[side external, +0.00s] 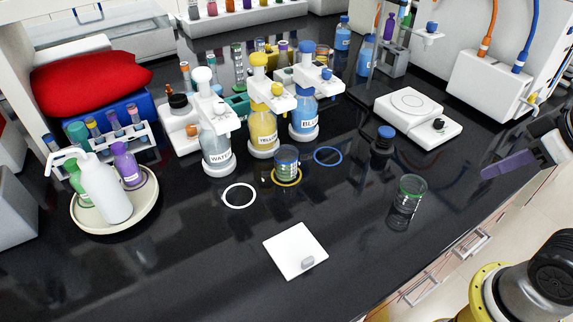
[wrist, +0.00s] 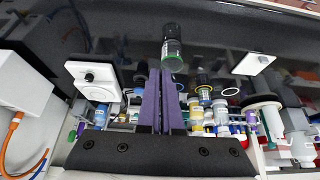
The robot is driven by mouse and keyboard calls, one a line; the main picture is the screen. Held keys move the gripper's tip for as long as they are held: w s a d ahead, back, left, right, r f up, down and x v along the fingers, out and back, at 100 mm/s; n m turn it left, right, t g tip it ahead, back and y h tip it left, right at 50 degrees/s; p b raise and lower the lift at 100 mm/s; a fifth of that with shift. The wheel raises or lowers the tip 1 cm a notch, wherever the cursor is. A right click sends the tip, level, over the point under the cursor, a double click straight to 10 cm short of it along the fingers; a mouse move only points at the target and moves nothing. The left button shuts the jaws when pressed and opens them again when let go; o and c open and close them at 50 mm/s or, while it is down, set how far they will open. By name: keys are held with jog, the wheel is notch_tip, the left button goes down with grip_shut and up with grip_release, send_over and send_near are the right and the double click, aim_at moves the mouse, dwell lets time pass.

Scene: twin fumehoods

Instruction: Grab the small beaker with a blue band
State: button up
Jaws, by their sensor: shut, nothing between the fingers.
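The small beaker with a blue band (side external: 287,160) stands upright on the bench around the yellow ring, in front of the yellow and blue dispenser bottles. In the wrist view it seems to be the small glass (wrist: 204,77) right of the fingers, partly unclear. A second clear beaker with a green band (side external: 408,197) stands nearer my arm; it also shows just beyond my fingertips in the wrist view (wrist: 173,50). My gripper (side external: 487,172), with purple fingers, is shut and empty at the right, above the bench edge and apart from both beakers. The fingers also show in the wrist view (wrist: 160,70).
White (side external: 239,195) and blue (side external: 328,156) rings lie beside the yellow one. A dark blue-capped bottle (side external: 383,142) and a hotplate (side external: 418,115) stand behind the green-banded beaker. A white tile (side external: 296,250) lies in front. Dispenser bottles (side external: 217,148) stand behind the rings.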

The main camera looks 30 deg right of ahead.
jog(key=o, duration=1.5)
jog(key=n+y, duration=0.4)
jog(key=n, duration=0.3)
send_over(295, 149)
jog(key=s+d, duration=0.1)
jog(key=s, duration=0.4)
notch_tip(295, 149, down, 4)
jog(key=x, duration=0.7)
jog(key=shift+w+d+f, duration=0.1)
jog(key=shift+w+f, duration=0.05)
jog(key=shift+f, duration=0.25)
jog(key=shift+x, duration=3.1)
